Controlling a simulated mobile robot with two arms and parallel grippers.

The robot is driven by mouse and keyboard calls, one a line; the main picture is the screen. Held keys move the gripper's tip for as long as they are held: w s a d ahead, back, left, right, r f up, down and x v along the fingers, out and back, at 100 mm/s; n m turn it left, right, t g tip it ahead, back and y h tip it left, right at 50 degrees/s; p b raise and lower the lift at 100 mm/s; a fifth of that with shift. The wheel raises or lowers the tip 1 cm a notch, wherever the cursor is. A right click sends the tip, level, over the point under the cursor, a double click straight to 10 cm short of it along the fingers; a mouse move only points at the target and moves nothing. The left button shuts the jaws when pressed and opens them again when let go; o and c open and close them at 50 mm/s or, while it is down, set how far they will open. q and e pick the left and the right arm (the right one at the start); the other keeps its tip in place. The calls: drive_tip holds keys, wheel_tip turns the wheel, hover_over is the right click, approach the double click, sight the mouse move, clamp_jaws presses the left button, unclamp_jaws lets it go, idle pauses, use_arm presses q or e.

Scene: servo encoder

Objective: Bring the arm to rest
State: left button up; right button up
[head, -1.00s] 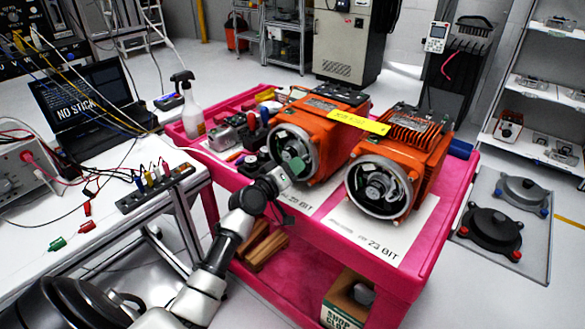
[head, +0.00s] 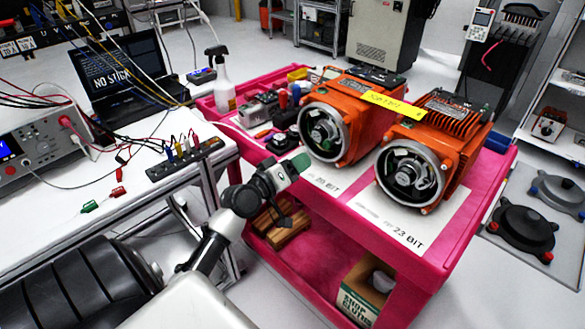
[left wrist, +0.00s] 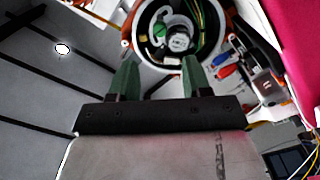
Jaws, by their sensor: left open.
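My left gripper (head: 301,162) has green fingers and is at the front edge of the pink cart, just below and left of the left orange motor (head: 365,115). In the left wrist view the two fingers (left wrist: 160,76) stand apart with nothing between them. The left motor's round open housing (left wrist: 180,38) lies beyond the fingertips, apart from them. The right orange motor (head: 452,138) sits beside it, its round opening facing front. A yellow label lies across the tops of both motors. My right gripper is not in view.
The pink cart (head: 468,232) also holds a spray bottle (head: 220,80) and small tools at the left. Wood blocks (head: 277,226) and a cardboard box (head: 366,290) are on its lower shelf. A bench (head: 105,215) with a laptop (head: 125,75) stands left.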

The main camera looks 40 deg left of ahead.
use_arm(q)
drive_tip(key=shift+s, duration=0.6)
drive_tip(key=s+d+f+m+g, duration=0.1)
drive_tip(key=s+f+g, duration=0.2)
drive_tip(key=f, duration=0.8)
drive_tip(key=s+d+f+m+g+y, duration=0.1)
drive_tip(key=s+d+f+g, duration=0.1)
drive_tip(key=f, duration=1)
drive_tip(key=s+d+f+g, duration=0.1)
drive_tip(key=s+f+g, duration=0.2)
drive_tip(key=f, duration=0.8)
drive_tip(key=s+d+f+m+g, duration=0.2)
drive_tip(key=s+d+f, duration=0.1)
drive_tip(key=s+f, duration=0.35)
drive_tip(key=s+d+f+m+g, duration=0.2)
drive_tip(key=s+d+f, duration=0.1)
drive_tip(key=s+f, duration=0.35)
drive_tip(key=s+d+f+m+g, duration=0.2)
drive_tip(key=s+f, duration=0.2)
drive_tip(key=s, duration=0.6)
drive_tip(key=s+d+f+m+g, duration=0.3)
drive_tip(key=s+f, duration=0.1)
drive_tip(key=s, duration=0.7)
drive_tip(key=shift+p, duration=0.35)
drive_tip(key=shift+o, duration=0.4)
drive_tip(key=shift+w+d+f, duration=0.1)
